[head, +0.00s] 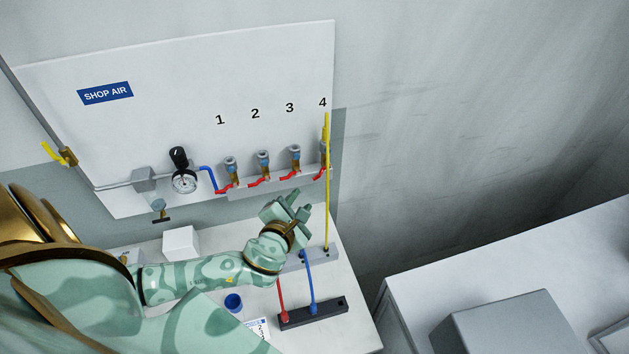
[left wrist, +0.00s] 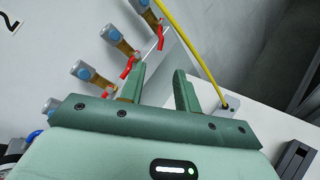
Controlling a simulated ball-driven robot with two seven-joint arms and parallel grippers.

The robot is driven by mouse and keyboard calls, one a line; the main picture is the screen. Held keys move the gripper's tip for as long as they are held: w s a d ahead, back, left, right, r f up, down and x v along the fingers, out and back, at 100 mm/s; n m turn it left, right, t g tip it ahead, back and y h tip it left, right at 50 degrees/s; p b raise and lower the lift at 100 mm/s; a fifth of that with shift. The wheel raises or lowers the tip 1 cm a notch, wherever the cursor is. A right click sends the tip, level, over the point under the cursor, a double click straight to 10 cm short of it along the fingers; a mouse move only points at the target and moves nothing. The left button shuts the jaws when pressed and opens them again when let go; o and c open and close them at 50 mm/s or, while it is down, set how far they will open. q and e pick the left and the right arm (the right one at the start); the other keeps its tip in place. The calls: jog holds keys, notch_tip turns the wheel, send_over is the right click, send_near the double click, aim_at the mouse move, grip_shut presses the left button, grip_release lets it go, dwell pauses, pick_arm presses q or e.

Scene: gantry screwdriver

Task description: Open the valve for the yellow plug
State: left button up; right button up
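The yellow hose (head: 327,205) runs from a yellow plug (head: 326,130) at the valve under number 4 down to a grey block on the bench. The red handle of valve 4 (head: 320,174) shows beside it, partly hidden. In the left wrist view, a red handle (left wrist: 160,26) is at the top near the yellow hose (left wrist: 192,50). My left gripper (head: 298,203) is below the valve row, between valves 3 and 4, with its fingers apart and nothing between them. It also shows open in the left wrist view (left wrist: 159,82). My right gripper is not in view.
Valves 1 (head: 230,170), 2 (head: 262,165) and 3 (head: 294,158) with red handles stand close beside valve 4. A gauge (head: 184,181) is farther left. A black block (head: 315,313) with red and blue hoses and a blue cup (head: 233,302) are on the bench.

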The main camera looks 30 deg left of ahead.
aim_at(317, 178)
pick_arm(q)
jog(key=b+x, duration=0.2)
jog(key=x, duration=0.9)
jog(key=shift+w+d, duration=0.1)
jog(key=shift+w, duration=0.1)
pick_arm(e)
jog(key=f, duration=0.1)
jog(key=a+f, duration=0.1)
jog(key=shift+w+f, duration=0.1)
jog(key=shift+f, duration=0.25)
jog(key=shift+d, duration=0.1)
pick_arm(q)
grip_shut()
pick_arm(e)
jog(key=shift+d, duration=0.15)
